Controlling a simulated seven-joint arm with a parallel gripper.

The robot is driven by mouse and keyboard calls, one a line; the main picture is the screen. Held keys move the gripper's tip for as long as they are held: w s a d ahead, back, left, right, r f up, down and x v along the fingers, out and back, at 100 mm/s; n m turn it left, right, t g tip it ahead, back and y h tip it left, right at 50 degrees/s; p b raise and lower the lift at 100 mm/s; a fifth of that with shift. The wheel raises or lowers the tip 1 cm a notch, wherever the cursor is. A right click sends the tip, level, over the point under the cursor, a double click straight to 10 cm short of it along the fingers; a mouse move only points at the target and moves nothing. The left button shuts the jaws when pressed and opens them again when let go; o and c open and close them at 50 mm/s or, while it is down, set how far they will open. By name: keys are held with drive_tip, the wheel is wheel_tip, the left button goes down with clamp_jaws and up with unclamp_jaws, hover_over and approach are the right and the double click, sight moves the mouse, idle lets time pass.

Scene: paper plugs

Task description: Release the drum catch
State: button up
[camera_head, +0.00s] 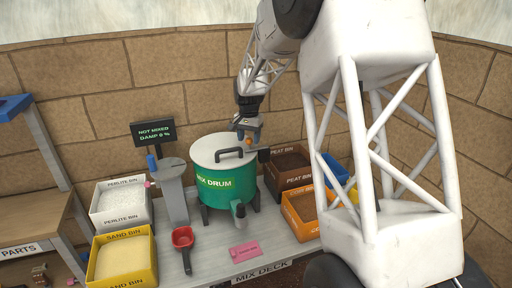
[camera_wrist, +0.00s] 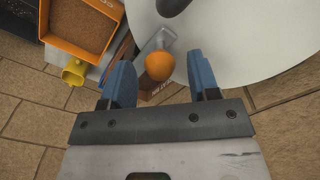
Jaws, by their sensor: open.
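The green mix drum (camera_head: 222,192) stands on the mix deck with its white lid (camera_head: 205,150) on; the lid also fills the upper right of the wrist view (camera_wrist: 245,50). A grey catch lever with an orange knob (camera_wrist: 160,66) sits at the lid's edge. The knob also shows small at the drum's right side in the head view (camera_head: 249,141). My gripper (camera_head: 249,124) is over that side, pointing down. Its blue fingers are open, one on each side of the knob in the wrist view, with gaps visible. Contact is not visible.
The peat bin (camera_head: 287,168) and an orange bin (camera_head: 300,212) stand right of the drum. The perlite bin (camera_head: 121,204), sand bin (camera_head: 123,259) and a grey stand (camera_head: 174,192) are on the left. A red scoop (camera_head: 183,238) and pink card (camera_head: 245,250) lie in front.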

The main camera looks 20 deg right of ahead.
drive_tip(key=shift+f, duration=0.65)
drive_tip(key=shift+c, duration=0.4)
drive_tip(key=c, duration=0.5)
